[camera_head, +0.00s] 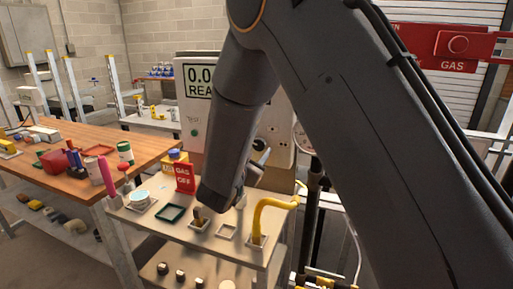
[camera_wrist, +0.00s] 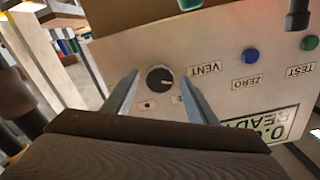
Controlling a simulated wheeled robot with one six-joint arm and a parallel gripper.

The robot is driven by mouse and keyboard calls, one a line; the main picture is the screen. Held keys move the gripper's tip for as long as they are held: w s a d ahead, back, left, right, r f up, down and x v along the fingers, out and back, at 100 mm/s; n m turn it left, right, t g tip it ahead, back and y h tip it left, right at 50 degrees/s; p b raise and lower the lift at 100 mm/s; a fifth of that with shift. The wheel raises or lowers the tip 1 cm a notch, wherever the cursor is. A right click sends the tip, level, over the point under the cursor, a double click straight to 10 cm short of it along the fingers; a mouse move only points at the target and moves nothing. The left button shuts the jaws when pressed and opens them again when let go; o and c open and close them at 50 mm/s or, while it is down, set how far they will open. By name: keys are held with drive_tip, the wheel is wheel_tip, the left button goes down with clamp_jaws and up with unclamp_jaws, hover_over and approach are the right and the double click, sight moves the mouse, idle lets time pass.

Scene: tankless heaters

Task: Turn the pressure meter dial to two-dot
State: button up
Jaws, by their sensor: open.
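The pressure meter dial (camera_wrist: 160,78) is a round black knob on the beige panel of the meter, seen in the wrist view, with a pale mark on its face. A one-dot label (camera_wrist: 149,104) lies by it; another small label (camera_wrist: 177,99) is partly covered by a finger, so its dots cannot be read. My gripper (camera_wrist: 161,76) is open, its two fingers on either side of the dial with gaps showing. Contact with the panel cannot be told. In the head view the meter box (camera_head: 197,112) stands behind my arm, which hides much of its front.
In the wrist view a VENT label (camera_wrist: 204,69), a blue ZERO button (camera_wrist: 251,55), a green TEST button (camera_wrist: 309,43) and the READY display (camera_wrist: 265,125) share the panel. In the head view a red GAS OFF sign (camera_head: 184,177) and yellow hook (camera_head: 262,215) stand before the meter.

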drive_tip(key=c, duration=1.1)
drive_tip(key=shift+o, duration=0.2)
